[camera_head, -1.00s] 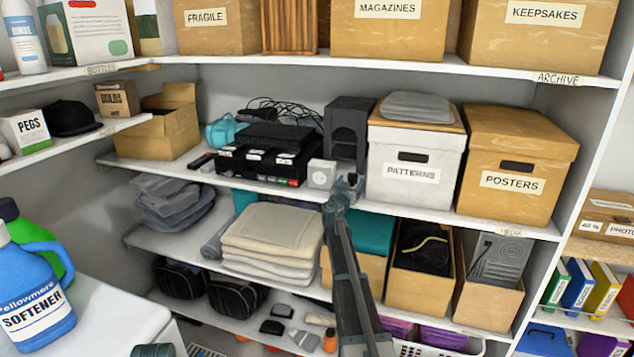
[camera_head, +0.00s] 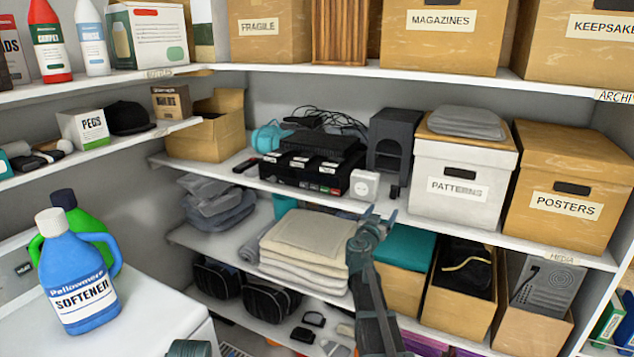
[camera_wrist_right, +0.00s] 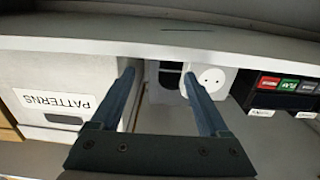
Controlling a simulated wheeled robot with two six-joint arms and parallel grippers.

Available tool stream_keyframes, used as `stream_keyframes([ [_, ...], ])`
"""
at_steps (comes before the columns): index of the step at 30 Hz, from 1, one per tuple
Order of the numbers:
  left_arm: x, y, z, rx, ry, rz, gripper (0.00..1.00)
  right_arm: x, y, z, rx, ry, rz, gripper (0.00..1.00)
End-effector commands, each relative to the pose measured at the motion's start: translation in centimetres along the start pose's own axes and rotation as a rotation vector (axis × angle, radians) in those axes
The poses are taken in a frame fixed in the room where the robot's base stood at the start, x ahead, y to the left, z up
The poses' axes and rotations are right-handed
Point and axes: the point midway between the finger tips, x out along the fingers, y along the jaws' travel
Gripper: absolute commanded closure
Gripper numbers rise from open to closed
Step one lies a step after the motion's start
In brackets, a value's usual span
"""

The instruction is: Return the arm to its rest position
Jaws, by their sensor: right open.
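My right gripper (camera_head: 381,213) is open and empty, in front of the edge of the middle shelf (camera_head: 320,199). Its two spread fingers (camera_wrist_right: 158,82) also show in the wrist view, with nothing held between them. Behind them on the shelf stand a small white box with a round face (camera_head: 365,185) and a small black item (camera_head: 395,191). The white box also shows in the upside-down wrist view (camera_wrist_right: 212,80). My right forearm comes up from the bottom of the head view. My left gripper is not seen.
The white PATTERNS box (camera_head: 455,190) stands right of my gripper, and a black device with coloured buttons (camera_head: 298,172) to the left. Folded beige towels (camera_head: 305,240) and a teal-topped box (camera_head: 405,247) lie close below. Softener bottles (camera_head: 80,280) stand on a white surface at left.

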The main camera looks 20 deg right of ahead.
Motion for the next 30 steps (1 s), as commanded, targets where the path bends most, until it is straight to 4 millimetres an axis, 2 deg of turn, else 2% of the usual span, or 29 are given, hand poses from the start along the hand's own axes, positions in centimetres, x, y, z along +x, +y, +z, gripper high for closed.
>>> stream_keyframes([
  [8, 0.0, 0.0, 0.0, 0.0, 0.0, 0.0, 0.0, 0.5, 0.0, 0.0, 0.0, 0.0, 0.001, 0.21],
  [14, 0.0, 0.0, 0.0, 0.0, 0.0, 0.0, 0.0, 2.3, 0.0, 0.0, 0.0, 0.0, 0.002, 0.21],
  [30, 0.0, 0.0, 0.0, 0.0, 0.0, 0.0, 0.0, 11.9, -0.1, 0.0, 0.0, 0.0, 0.002, 0.21],
])
